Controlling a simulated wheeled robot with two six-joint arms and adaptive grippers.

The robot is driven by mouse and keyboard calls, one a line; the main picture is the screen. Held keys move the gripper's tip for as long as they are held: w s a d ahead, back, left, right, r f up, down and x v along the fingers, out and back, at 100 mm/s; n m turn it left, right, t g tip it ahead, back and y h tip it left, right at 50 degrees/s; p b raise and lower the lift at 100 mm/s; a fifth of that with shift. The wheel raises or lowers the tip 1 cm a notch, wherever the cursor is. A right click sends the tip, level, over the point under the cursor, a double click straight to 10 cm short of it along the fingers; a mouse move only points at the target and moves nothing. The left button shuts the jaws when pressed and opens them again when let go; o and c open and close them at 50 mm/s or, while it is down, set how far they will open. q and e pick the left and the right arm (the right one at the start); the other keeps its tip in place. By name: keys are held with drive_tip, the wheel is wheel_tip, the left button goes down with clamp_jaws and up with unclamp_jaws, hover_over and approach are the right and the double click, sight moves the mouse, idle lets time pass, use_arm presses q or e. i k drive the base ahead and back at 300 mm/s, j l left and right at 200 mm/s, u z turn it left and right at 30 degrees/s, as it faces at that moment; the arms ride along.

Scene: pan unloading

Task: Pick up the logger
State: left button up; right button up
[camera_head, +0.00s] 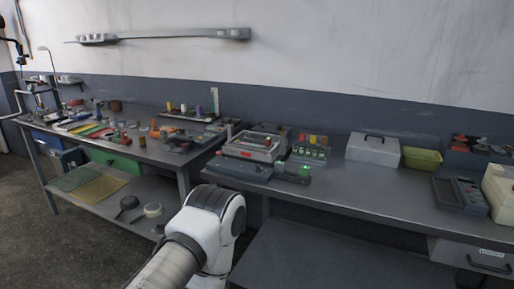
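I cannot tell for sure which item is the logger. A dark grey device with a keypad-like face (461,193) lies on the right bench. A grey instrument with a red display and red knob (252,145) stands near that bench's left end. In front of it lies a low dark unit (240,169), with a small box bearing a lit green light (304,172) beside it. One of my white arm links shows at the bottom centre, apart from these things. Neither gripper shows.
The right bench (350,198) has free room along its front middle. A grey case (373,150) and a yellow-green bin (422,159) stand at its back. A labelled drawer (478,259) hangs below right. The left bench (160,155) is crowded with small parts.

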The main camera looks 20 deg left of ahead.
sight(245, 142)
drive_tip(key=i+j, duration=0.1)
drive_tip(key=i, duration=1.1)
drive_tip(key=j+u, duration=0.05)
